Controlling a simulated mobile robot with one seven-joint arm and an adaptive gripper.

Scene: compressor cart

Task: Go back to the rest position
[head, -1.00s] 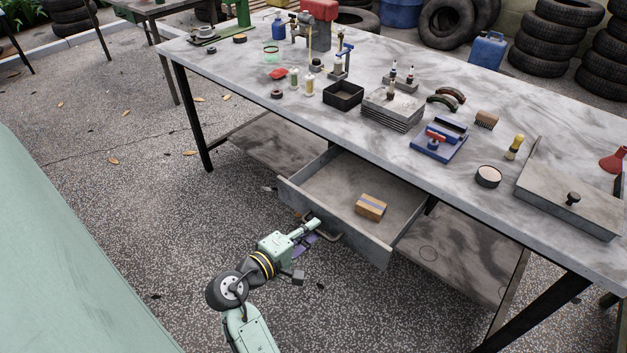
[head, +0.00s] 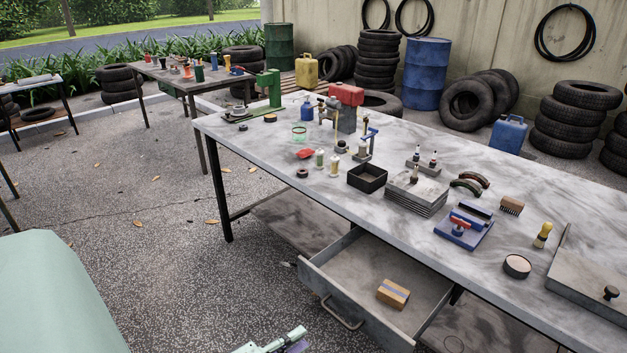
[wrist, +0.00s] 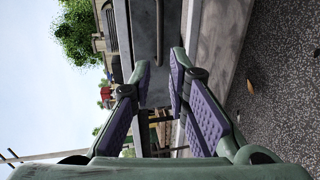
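My gripper (head: 294,340) shows only in part at the bottom edge of the head view. It is in front of the open drawer (head: 385,327), left of and apart from the drawer's handle (head: 342,314). In the wrist view my gripper (wrist: 159,64) has its two purple-padded fingers apart, with nothing held between them. A grey surface (wrist: 155,30) lies beyond the fingertips there; I cannot tell for sure which part it is. A small cardboard box (head: 393,293) lies in the drawer.
The marble-topped workbench (head: 270,150) carries a black tray (head: 367,178), a blue tool (head: 463,226), a brush (head: 511,205) and other items. A green surface (head: 55,300) fills the lower left.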

